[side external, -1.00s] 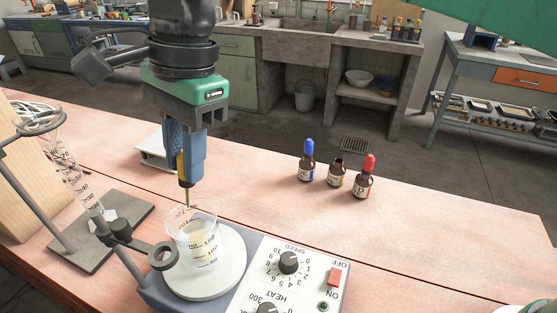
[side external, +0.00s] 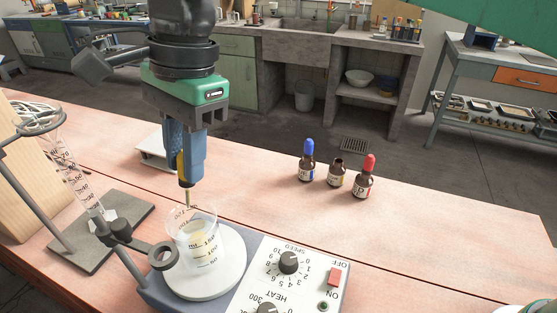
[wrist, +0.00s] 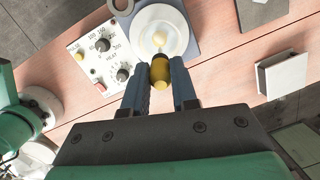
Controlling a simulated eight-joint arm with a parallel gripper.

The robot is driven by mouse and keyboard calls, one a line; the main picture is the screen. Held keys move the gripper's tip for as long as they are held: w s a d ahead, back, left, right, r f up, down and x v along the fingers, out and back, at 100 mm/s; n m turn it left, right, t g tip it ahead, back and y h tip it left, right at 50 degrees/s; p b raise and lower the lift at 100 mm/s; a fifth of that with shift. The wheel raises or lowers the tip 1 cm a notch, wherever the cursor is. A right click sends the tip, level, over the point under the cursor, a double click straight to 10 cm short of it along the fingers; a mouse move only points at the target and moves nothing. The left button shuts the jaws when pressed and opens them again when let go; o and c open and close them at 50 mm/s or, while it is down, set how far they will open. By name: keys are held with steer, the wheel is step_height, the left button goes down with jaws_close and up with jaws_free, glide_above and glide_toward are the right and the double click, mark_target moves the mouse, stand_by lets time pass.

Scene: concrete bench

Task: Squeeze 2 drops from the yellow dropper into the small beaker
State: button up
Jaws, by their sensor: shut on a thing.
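My gripper (side external: 186,170) is shut on the yellow dropper (side external: 181,165) and holds it upright above the small beaker. In the wrist view the dropper's yellow bulb (wrist: 160,72) sits between my two blue fingers (wrist: 160,88). The dropper's tip points down at the mouth of the beaker (side external: 198,240). The beaker is clear with printed graduation marks and holds some pale yellowish liquid. It stands on the white round plate of the stirrer (side external: 222,282). I cannot see a drop falling.
An open brown bottle (side external: 336,172) stands between a blue-capped bottle (side external: 306,162) and a red-capped bottle (side external: 364,178). A stand with a clamp (side external: 163,256) and a graduated tube (side external: 75,175) is at the left, close to the beaker. The bench right of the bottles is clear.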

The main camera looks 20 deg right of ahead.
mark_target(178, 154)
stand_by(0.4)
steer(key=shift+r, duration=1.55)
